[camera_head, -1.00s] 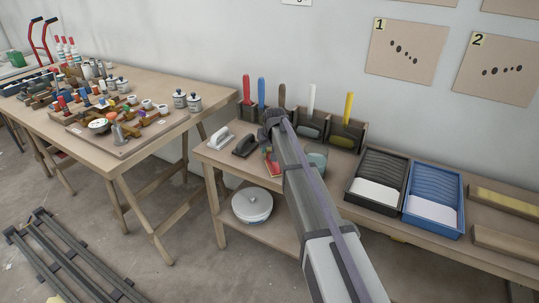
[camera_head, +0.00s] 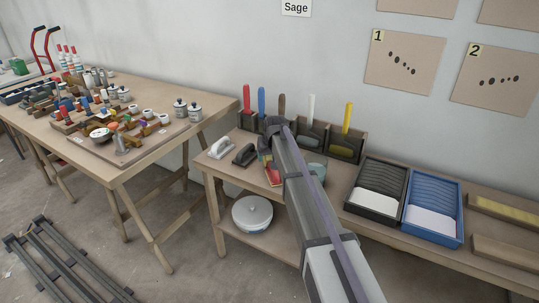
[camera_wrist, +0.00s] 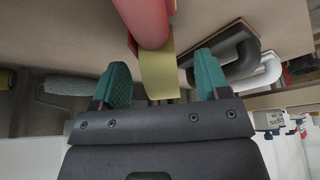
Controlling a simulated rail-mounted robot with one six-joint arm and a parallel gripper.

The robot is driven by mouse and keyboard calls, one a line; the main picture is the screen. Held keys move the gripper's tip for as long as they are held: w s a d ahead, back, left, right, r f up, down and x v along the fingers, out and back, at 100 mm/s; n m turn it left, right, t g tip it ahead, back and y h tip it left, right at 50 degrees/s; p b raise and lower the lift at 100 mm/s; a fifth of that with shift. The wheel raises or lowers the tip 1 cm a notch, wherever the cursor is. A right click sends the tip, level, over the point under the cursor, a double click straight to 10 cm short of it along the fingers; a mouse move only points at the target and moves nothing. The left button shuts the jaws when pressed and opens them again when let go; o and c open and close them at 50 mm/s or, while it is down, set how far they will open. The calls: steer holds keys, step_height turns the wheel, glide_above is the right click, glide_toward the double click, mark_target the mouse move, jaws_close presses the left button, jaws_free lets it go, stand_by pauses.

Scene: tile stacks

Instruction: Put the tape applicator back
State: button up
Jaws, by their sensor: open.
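A red and yellow item, which I take to be the tape applicator, lies on the wall bench (camera_head: 225,178); its red and yellow part (camera_head: 272,175) shows just left of my arm. In the wrist view its rounded red body (camera_wrist: 148,20) is at the top, and a flat yellow strip (camera_wrist: 158,75) reaches down between my fingers. My gripper (camera_wrist: 162,78) is open, one green fingertip on each side of the strip with gaps. I cannot tell whether anything touches. In the head view my arm hides the fingertips.
A white-handled trowel (camera_head: 222,147) and a black-handled trowel (camera_head: 245,154) lie to the left. Holders with upright coloured handles (camera_head: 347,117) stand behind. A black tray (camera_head: 377,190) and a blue tray (camera_head: 434,208) sit to the right. A lidded pot (camera_head: 252,213) is on the lower shelf.

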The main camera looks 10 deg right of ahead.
steer(key=p+v, duration=0.9)
steer(key=v, duration=0.2)
steer(key=s+f+m+g, duration=0.1)
steer(key=s+g, duration=0.3)
steer(key=s, duration=3.3)
step_height(320, 180, up, 6)
steer(key=p, duration=0.6)
steer(key=shift+w, duration=0.45)
steer(key=shift+a+r, duration=0.1)
